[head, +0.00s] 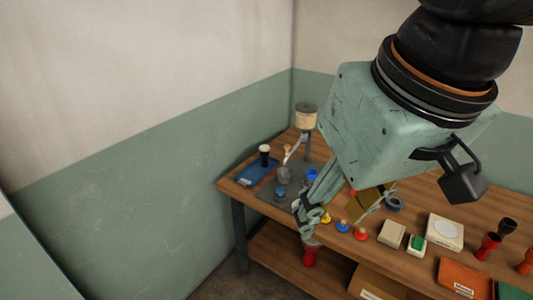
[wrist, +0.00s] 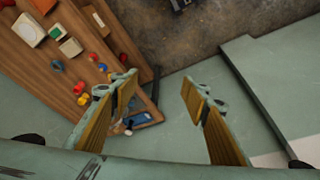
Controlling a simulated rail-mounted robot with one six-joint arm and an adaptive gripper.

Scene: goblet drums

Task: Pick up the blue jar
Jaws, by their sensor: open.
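A small blue cylinder that looks like the blue jar (head: 312,174) stands on the table's far left part in the head view, just left of my gripper's upper fingers and partly hidden. I cannot pick it out surely in the wrist view. My gripper (head: 338,205) hangs over the table's front edge, fingers apart. The wrist view shows the gripper (wrist: 158,86) open with nothing between its wooden-looking pads; the floor and green wall lie beyond the gap.
The wooden table (head: 233,190) holds a blue tray (head: 256,173), a grinder-like item (head: 305,117), several coloured pegs (head: 342,226), a blue tape ring (head: 394,203), pale boxes (head: 445,231) and an orange box (head: 465,277). The floor beside the table is clear in the wrist view.

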